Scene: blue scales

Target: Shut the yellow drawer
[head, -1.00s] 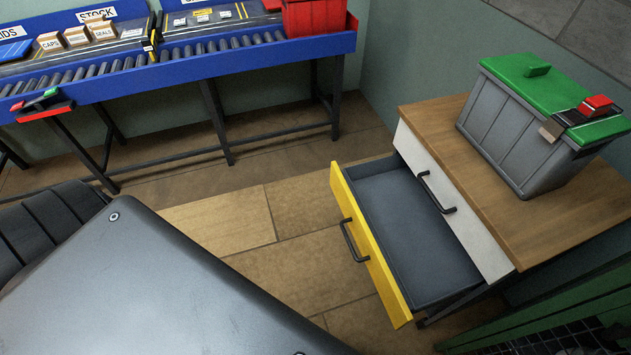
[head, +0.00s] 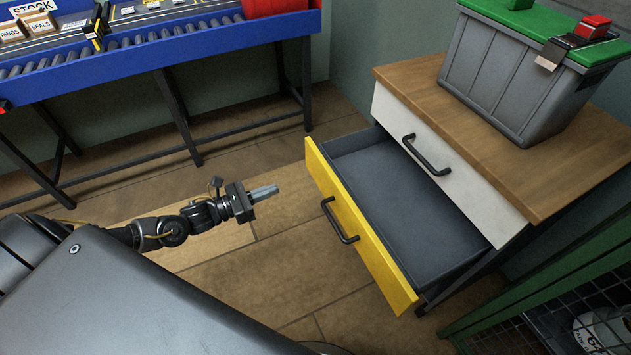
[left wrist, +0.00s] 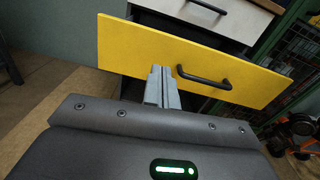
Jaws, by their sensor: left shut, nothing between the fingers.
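The yellow drawer (head: 358,222) stands pulled out of the cabinet, below a shut white drawer (head: 447,178). Its grey inside looks empty. It has a black bar handle (head: 340,222) on its yellow front. My left gripper (head: 272,190) is shut and empty, in front of the drawer and to the left of its front, with a gap between in the head view. In the left wrist view the shut fingers (left wrist: 161,85) point at the yellow front (left wrist: 137,46), just left of the handle (left wrist: 203,78). I cannot tell there whether they touch. My right gripper is not in view.
A grey bin with a green lid (head: 515,65) stands on the cabinet's wooden top (head: 440,103). A blue roller conveyor (head: 150,62) runs along the back left. A green mesh cage (head: 535,285) is at the lower right. The floor before the drawer is clear.

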